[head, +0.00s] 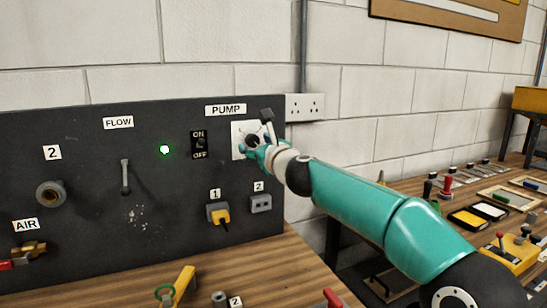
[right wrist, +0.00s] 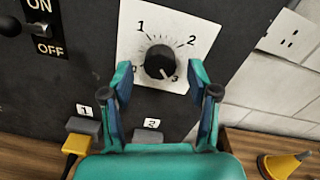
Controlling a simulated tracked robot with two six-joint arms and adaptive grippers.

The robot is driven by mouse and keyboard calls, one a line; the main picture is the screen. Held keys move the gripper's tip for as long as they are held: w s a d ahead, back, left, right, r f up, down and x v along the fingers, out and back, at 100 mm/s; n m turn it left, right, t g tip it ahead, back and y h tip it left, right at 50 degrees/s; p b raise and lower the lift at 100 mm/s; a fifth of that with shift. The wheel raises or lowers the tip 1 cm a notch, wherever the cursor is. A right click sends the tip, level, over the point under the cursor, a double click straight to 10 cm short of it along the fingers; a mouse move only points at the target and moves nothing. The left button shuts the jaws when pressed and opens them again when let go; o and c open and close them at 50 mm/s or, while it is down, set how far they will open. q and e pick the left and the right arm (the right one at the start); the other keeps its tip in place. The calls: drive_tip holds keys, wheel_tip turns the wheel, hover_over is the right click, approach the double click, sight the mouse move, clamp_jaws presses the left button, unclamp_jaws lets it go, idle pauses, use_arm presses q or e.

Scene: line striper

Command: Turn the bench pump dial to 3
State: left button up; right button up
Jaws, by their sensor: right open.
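The pump dial is a round black knob (right wrist: 160,61) on a white plate (right wrist: 205,30) marked 1, 2 and 3. A light mark on the knob's lower right edge points toward the 3, which is partly hidden. My right gripper (right wrist: 160,74) is open, with one finger on each side of the knob and gaps visible between them. In the head view, the plate (head: 239,133) sits under the PUMP label, and my right gripper (head: 257,147) is in front of it, partly covering the dial. My left gripper is not in view.
An ON/OFF switch (head: 199,145) and a lit green lamp (head: 165,149) are left of the dial. Socket 1 with a yellow plug (head: 219,214) and socket 2 (head: 260,203) are below. A wall outlet (head: 305,107) is to the right. The wooden bench carries several small items.

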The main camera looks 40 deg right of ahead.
drive_tip(key=v, duration=1)
drive_tip(key=shift+s, duration=0.35)
drive_tip(key=shift+a+f, duration=0.1)
drive_tip(key=shift+f, duration=0.05)
